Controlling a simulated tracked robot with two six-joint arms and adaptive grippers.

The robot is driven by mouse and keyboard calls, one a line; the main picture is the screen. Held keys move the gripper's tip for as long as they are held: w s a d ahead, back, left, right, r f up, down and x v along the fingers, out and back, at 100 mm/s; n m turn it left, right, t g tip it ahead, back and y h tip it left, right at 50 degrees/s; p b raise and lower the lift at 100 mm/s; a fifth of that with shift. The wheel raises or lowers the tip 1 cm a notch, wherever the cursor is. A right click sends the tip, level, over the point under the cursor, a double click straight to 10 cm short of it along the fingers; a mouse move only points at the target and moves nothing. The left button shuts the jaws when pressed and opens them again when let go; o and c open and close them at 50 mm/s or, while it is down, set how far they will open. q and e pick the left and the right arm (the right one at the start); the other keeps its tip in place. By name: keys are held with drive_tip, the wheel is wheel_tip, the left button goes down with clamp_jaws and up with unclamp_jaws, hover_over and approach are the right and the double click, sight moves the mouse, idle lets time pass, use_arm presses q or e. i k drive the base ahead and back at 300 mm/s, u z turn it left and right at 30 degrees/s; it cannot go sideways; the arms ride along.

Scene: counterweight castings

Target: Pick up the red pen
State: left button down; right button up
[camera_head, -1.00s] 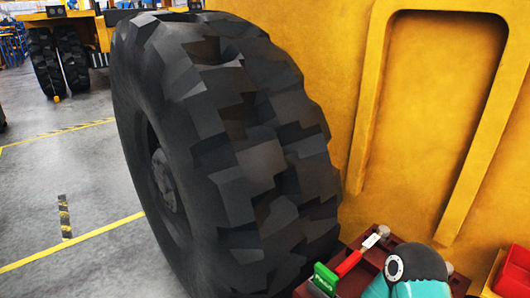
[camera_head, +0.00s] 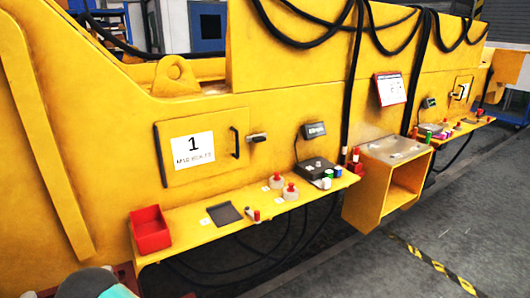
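I cannot make out a red pen for certain in the head view. A small red upright item (camera_head: 257,215) stands near the front edge of the yellow shelf (camera_head: 190,222), too small to tell what it is. Several more small red items stand further right, such as one at the shelf's right end (camera_head: 355,163). Neither of my grippers is in view.
A red open bin (camera_head: 150,230) sits at the shelf's left end. A dark flat pad (camera_head: 224,213), red-topped knobs (camera_head: 290,191) and a dark device (camera_head: 315,168) are on the shelf. A yellow open box with a sink-like top (camera_head: 395,150) adjoins it. Grey floor (camera_head: 470,215) is clear at right.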

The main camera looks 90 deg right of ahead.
sight(356, 157)
drive_tip(key=u, duration=0.1)
drive_tip(key=k, duration=0.35)
drive_tip(key=z, duration=0.3)
drive_tip(key=i, duration=0.25)
drive_tip(key=z, duration=3)
drive_tip(key=k, duration=0.5)
drive_tip(key=z, duration=0.4)
drive_tip(key=i, duration=1.55)
drive_tip(key=u, duration=0.3)
